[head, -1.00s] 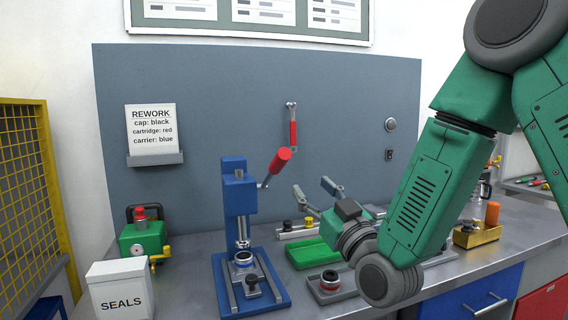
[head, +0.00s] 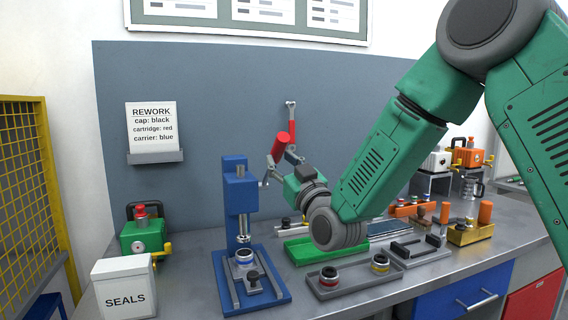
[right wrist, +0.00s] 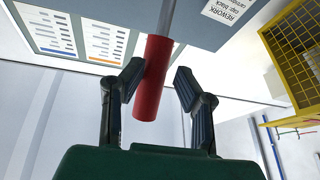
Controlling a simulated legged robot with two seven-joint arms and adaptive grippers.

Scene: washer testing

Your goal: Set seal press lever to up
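The blue seal press (head: 240,190) stands on the bench in the head view. Its lever has a red handle (head: 281,147) that points up and slightly right. My right gripper (head: 281,166) is at the lever, just below the handle's red end in this view. In the right wrist view the red handle (right wrist: 153,78) lies between the two spread fingers of my right gripper (right wrist: 157,88). The left finger is close against the handle, and I cannot tell if it touches. A clear gap shows to the right finger. My left gripper is not in view.
A SEALS box (head: 124,287) and a green device (head: 143,236) stand left of the press. A green tray (head: 300,250) and a grey fixture (head: 350,284) lie to its right. A red-handled tool (head: 293,126) hangs on the grey panel (head: 220,85) behind.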

